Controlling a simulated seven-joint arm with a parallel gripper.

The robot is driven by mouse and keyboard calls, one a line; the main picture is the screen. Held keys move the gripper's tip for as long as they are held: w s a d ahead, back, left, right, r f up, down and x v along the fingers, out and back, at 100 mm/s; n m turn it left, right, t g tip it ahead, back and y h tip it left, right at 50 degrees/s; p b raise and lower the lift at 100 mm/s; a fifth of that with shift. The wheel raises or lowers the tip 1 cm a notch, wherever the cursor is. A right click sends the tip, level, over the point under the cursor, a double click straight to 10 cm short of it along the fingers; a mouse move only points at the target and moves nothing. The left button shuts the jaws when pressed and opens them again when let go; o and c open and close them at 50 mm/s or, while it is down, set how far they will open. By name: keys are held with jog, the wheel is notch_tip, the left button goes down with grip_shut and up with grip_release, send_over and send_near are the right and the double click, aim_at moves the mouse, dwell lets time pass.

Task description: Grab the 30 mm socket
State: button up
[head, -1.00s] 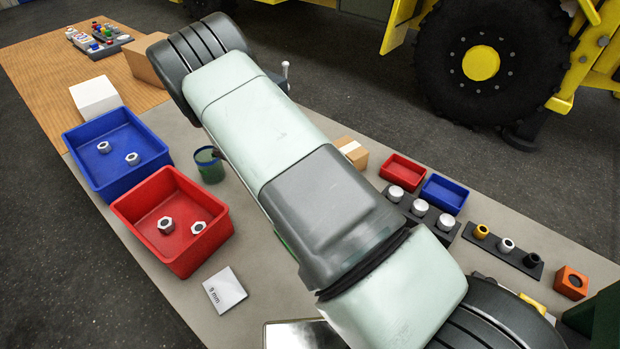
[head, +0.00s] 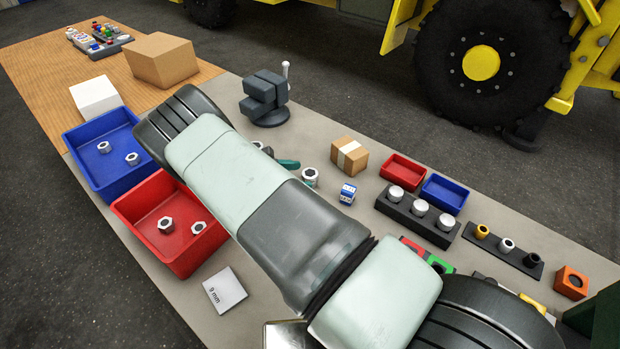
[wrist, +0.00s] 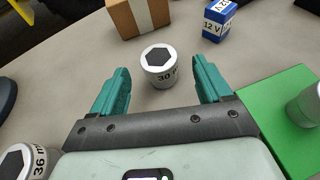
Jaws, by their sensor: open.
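The 30 mm socket (wrist: 160,70) is a short silver cylinder with a dark hex opening, upright on the grey table in the wrist view. It also shows in the head view (head: 310,177), just right of my arm. My gripper (wrist: 161,72) is open, with one teal finger on each side of the socket in the picture. The socket appears near the fingertips, with visible gaps on both sides. I cannot tell how high the fingers are above the table. In the head view one teal finger (head: 288,164) shows; my arm hides most of the gripper.
A 36 mm socket (wrist: 22,163) stands at the lower left of the wrist view. A green block (wrist: 285,115) with a metal part is at right. A cardboard box (wrist: 138,16) and a blue 12 V battery (wrist: 218,20) stand beyond the socket. A vise (head: 265,98) is farther back.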

aim_at(314, 175)
jog(key=x, duration=0.6)
jog(key=shift+a, duration=0.1)
jog(key=c, duration=1.2)
